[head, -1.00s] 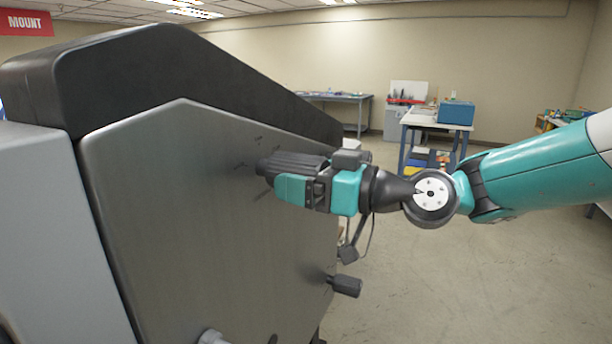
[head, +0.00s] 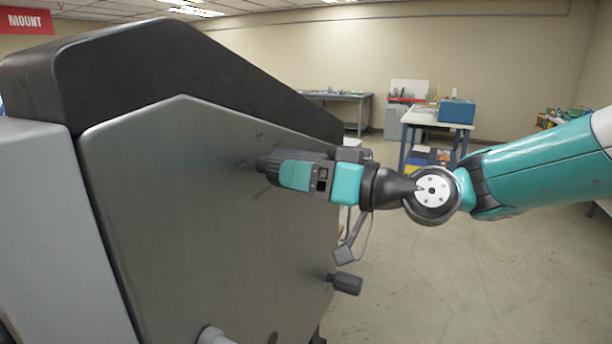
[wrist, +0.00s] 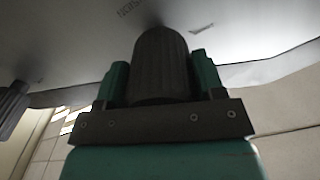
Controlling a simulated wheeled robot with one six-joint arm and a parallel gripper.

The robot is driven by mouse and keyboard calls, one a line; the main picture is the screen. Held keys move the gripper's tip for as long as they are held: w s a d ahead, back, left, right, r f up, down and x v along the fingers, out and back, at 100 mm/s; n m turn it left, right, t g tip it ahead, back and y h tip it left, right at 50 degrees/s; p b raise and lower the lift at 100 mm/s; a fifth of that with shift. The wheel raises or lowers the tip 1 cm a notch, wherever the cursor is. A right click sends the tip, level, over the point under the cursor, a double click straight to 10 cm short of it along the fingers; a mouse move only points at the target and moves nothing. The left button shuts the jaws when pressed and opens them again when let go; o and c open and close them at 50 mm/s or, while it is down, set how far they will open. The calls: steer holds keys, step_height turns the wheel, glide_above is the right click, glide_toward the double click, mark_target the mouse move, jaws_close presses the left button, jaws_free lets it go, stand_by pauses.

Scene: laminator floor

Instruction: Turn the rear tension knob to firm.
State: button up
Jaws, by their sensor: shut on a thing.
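A dark ribbed knob (wrist: 160,65) stands out from the grey side panel (head: 190,210) of the machine. My gripper (head: 288,172) reaches in from the right and is shut on this knob, with one teal finger on each side in the wrist view (wrist: 160,85). In the head view the knob (head: 264,165) is mostly hidden by the fingers. Small lettering and marks sit on the panel around it; the lettering is partly cut off and upside down in the wrist view. I cannot tell which mark the knob points to.
Another dark knob (head: 346,283) sticks out lower on the panel, below my gripper. A pale round part (head: 213,336) shows at the bottom edge. A worktable (head: 437,118) with a blue box (head: 457,111) stands behind. The floor at right is clear.

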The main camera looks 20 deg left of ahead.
steer(key=m+p, duration=0.1)
steer(key=m, duration=0.3)
steer(key=shift+s+r, duration=0.1)
steer(key=shift+m+p, duration=0.45)
steer(key=shift+m, duration=1.15)
steer(key=o, duration=0.9)
steer(key=shift+s+d+b, duration=0.25)
steer(key=shift+d+b, duration=0.7)
steer(key=shift+d, duration=1.95)
steer(key=shift+s+d+b, duration=0.25)
steer(key=shift+d+b, duration=0.65)
steer(key=shift+d, duration=2)
steer(key=shift+s+d+b, duration=0.25)
steer(key=shift+d+b, duration=0.7)
steer(key=shift+d, duration=1.95)
